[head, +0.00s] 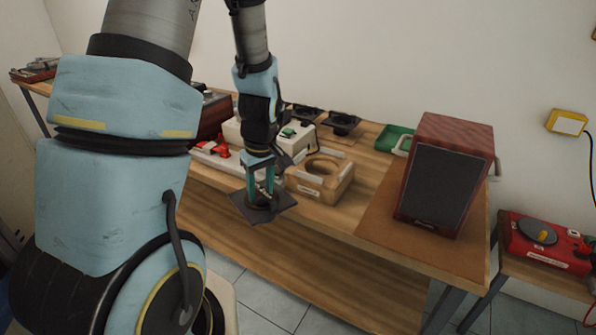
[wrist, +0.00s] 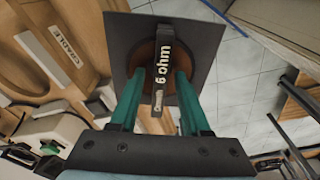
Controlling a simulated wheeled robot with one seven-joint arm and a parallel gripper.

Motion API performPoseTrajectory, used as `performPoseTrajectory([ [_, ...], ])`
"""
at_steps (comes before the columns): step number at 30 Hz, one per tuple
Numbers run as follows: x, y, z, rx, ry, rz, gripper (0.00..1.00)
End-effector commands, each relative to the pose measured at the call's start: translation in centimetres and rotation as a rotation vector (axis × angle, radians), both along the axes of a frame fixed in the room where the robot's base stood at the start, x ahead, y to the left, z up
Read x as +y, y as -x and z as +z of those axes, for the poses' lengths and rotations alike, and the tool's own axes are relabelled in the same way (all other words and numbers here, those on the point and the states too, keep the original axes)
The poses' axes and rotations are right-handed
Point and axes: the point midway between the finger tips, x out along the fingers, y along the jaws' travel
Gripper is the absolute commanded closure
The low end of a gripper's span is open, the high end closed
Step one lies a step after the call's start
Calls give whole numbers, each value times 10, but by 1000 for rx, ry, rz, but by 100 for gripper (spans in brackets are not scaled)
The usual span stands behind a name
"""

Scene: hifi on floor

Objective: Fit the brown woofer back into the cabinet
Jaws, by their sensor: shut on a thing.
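My gripper (head: 261,192) is shut on the woofer (head: 279,208), a dark square plate with a round brown part. In the wrist view the plate (wrist: 119,38) lies beyond the teal fingers (wrist: 157,92), which hold a dark bar marked "6 ohm" at the woofer's back. The woofer hangs in the air in front of the bench's front edge. The cabinet (head: 478,155) is a reddish wood box standing on a brown mat at the bench's right end. A dark panel covers the face I see; no opening shows there.
A pale wooden cradle (head: 338,186) with a round hole stands right of my gripper. Two black drivers (head: 342,122) and a green tray (head: 391,138) lie behind. The mat (head: 385,232) is clear left of the cabinet. A red device (head: 548,242) sits on a side table.

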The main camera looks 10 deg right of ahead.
Motion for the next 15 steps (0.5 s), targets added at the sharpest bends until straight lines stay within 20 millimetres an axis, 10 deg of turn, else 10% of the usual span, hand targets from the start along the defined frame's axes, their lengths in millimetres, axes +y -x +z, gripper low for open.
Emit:
performPoseTrajectory([
  [15, 144, -24, -77, -1, 2, -291, 100],
])
